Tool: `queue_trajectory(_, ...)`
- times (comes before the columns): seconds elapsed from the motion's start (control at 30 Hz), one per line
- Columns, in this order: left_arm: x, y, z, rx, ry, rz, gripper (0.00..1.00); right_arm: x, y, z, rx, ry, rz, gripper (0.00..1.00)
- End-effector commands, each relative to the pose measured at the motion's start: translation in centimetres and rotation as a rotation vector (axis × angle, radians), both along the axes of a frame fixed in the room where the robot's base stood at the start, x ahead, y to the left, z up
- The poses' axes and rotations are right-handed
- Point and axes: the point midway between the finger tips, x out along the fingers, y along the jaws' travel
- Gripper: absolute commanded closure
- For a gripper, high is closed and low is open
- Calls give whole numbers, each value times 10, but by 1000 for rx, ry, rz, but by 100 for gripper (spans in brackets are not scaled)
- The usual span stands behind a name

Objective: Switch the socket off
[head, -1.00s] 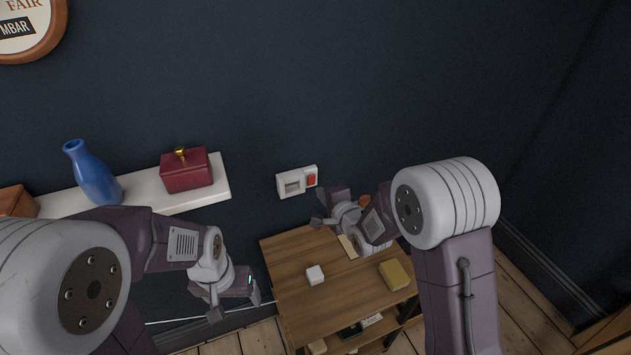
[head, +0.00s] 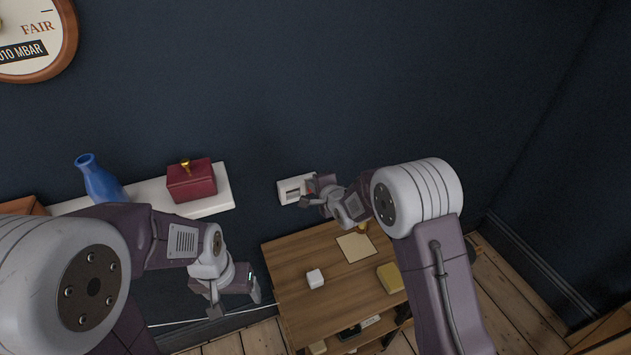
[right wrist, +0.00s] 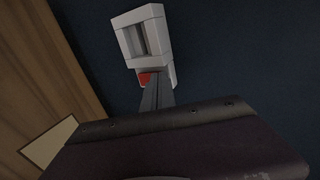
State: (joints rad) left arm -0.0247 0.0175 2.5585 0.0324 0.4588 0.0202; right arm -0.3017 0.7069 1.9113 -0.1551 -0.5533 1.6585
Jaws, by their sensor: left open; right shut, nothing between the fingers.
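The white wall socket (head: 291,190) is on the dark blue wall above the wooden shelf unit. It also shows in the right wrist view (right wrist: 140,37), with its recessed outlet clear. Its red switch (right wrist: 146,78) is partly hidden behind my right gripper's fingers. My right gripper (head: 308,196) is shut and empty, with its tips at or just in front of the switch. Whether they touch it I cannot tell. In the right wrist view the shut fingers (right wrist: 156,92) overlap the switch. My left gripper (head: 236,296) is open and empty, low on the left, away from the socket.
A white wall shelf (head: 147,194) at left holds a blue vase (head: 101,181) and a dark red box (head: 191,181). The wooden unit (head: 290,255) below the socket carries a white block (head: 315,278), a paper (head: 356,247) and a yellow block (head: 391,277). The wall right of the socket is bare.

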Motion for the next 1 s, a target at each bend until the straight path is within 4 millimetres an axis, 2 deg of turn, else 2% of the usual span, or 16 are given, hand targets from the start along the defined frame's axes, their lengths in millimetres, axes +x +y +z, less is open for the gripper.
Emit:
queue_trajectory(0.17,-1,0,-5,0,3,0,24,-1,0,-3,2,-2,0,100)
queue_trajectory(0.57,-1,0,9,0,3,0,24,-1,0,13,2,-2,0,100)
queue_trajectory(1.0,-1,0,10,0,3,0,24,-1,1,15,2,-3,-1,100)
